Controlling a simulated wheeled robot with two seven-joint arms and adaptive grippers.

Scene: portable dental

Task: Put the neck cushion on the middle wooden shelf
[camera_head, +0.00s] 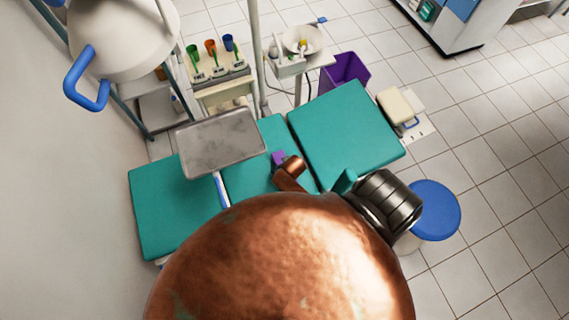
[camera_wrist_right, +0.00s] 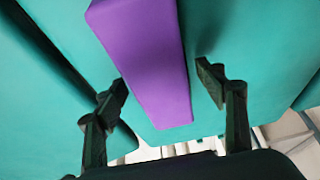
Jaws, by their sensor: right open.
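The neck cushion (camera_wrist_right: 150,65) appears to be the long purple block lying on teal padding in the right wrist view. My right gripper (camera_wrist_right: 161,88) is open, with one black finger on each side of the block's near end and visible gaps between. In the head view only a small purple patch (camera_head: 278,158) of it shows on the teal dental chair (camera_head: 255,185); a copper-coloured part covers the area around it. My left gripper is in neither view. I see no wooden shelf in these frames.
A grey metal tray (camera_head: 215,142) hangs over the chair. A blue round stool (camera_head: 435,210) stands at the right. A purple bin (camera_head: 345,70) and an instrument stand (camera_head: 218,72) are behind the chair. Tiled floor is open at the right.

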